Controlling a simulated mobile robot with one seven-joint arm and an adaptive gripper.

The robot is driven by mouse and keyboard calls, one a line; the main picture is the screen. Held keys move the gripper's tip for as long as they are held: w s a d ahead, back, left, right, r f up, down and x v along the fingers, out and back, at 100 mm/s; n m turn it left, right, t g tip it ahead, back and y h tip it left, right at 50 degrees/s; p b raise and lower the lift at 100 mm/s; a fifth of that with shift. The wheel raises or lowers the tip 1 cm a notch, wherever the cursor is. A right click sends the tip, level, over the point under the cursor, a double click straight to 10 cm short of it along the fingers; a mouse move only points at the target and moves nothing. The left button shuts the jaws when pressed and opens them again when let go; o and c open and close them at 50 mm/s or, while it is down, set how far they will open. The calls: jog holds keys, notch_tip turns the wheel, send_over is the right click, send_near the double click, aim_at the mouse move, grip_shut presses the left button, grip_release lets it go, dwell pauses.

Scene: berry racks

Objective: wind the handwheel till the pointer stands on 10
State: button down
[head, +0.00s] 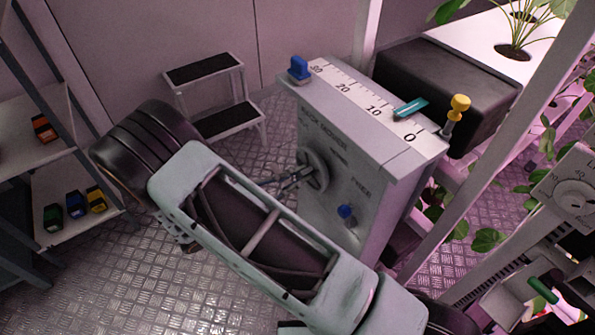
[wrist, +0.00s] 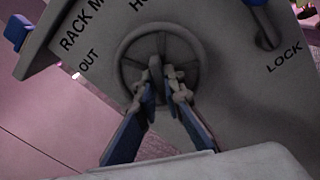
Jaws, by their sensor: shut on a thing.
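The grey handwheel (head: 322,168) is on the front face of a grey box (head: 345,150). It fills the upper middle of the wrist view (wrist: 121,58). My gripper (head: 301,176) reaches it from the left, and its fingers (wrist: 162,82) are shut on the wheel. The exact part between the fingertips is hidden by them. The teal pointer (head: 411,107) lies across the white scale (head: 358,97) on the box top. The scale runs from 30 at the far left to 0 at the near right. The pointer stands between 10 and 0.
A blue-knobbed lever (head: 345,211) sits on the box face, beside LOCK in the wrist view (wrist: 266,38). A step stool (head: 217,98) stands behind; shelves (head: 75,205) are left.

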jog(key=n+p, duration=0.2)
jog(key=n, duration=0.3)
jog(key=shift+r+n, duration=0.1)
jog(key=shift+n, duration=0.2)
jog(key=n+p, duration=0.1)
jog(key=n, duration=0.3)
jog(key=shift+n+p, duration=0.3)
jog(key=shift+p, duration=0.05)
jog(key=n+p, duration=0.1)
jog(key=n, duration=0.3)
jog(key=n+p, duration=0.1)
jog(key=n, duration=0.4)
jog(key=shift+n, duration=0.3)
jog(key=c, duration=2)
grip_release()
jog(key=shift+c, duration=0.2)
jog(key=v, duration=1.2)
